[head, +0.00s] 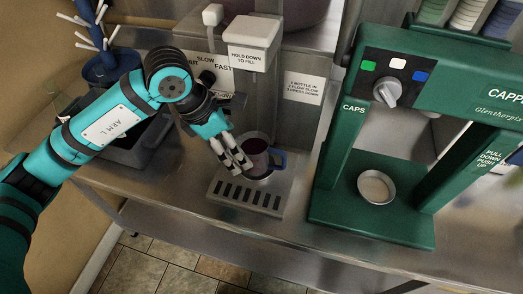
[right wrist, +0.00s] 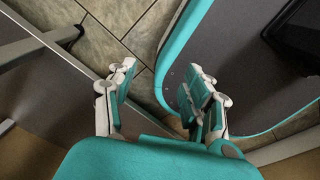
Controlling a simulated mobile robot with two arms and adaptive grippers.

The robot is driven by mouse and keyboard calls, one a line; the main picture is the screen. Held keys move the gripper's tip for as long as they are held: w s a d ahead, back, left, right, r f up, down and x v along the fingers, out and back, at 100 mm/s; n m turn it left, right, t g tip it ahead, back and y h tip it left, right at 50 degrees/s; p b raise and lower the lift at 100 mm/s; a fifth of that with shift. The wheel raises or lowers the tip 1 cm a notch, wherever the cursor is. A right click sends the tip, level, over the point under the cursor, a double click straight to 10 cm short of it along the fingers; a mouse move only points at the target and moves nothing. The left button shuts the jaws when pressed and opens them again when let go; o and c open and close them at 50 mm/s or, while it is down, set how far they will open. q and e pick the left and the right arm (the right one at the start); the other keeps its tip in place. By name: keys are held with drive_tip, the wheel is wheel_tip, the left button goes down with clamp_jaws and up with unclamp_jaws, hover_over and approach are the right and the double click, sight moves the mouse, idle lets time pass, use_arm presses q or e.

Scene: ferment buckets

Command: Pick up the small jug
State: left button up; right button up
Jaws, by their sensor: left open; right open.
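The small jug (head: 257,150) stands upright on the slotted drip tray (head: 230,205) of the filling machine in the head view. It looks dark red inside and has a blue handle on its right side. My left gripper (head: 237,163) is open at the jug's left side, its fingers pointing down and right. The fingers cover part of the jug, and I cannot tell whether they touch it. My right gripper (right wrist: 160,78) is open and empty in the right wrist view, pointing toward the tiled floor, away from the jug.
The filler head labelled "hold down to fill" (head: 249,57) is above and behind the jug. A green capping machine (head: 375,228) with a round metal cup (head: 376,187) stands to the right. A blue bottle tree (head: 105,62) stands at the back left. The steel counter's front edge is clear.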

sight(256, 145)
use_arm(q)
drive_tip(key=shift+w+d, duration=0.2)
drive_tip(key=shift+d, duration=0.2)
drive_tip(key=shift+w+d+r+p, duration=0.15)
drive_tip(key=shift+d+p, duration=0.2)
drive_tip(key=shift+d, duration=0.25)
drive_tip(key=shift+w+d+r+p, duration=0.15)
drive_tip(key=shift+d+p, duration=0.2)
drive_tip(key=shift+d, duration=0.25)
drive_tip(key=x, duration=0.3)
drive_tip(key=shift+w+d+r, duration=0.1)
drive_tip(key=shift+d+r, duration=0.1)
drive_tip(key=shift+d, duration=0.05)
drive_tip(key=shift+d+f, duration=0.15)
drive_tip(key=shift+f, duration=0.4)
drive_tip(key=c, duration=1.3)
drive_tip(key=shift+w, duration=0.1)
drive_tip(key=shift+c, duration=0.8)
use_arm(e)
drive_tip(key=w+r, duration=0.2)
drive_tip(key=shift+w+a+r, duration=0.15)
drive_tip(key=shift+w+a, duration=0.05)
drive_tip(key=shift+w, duration=0.2)
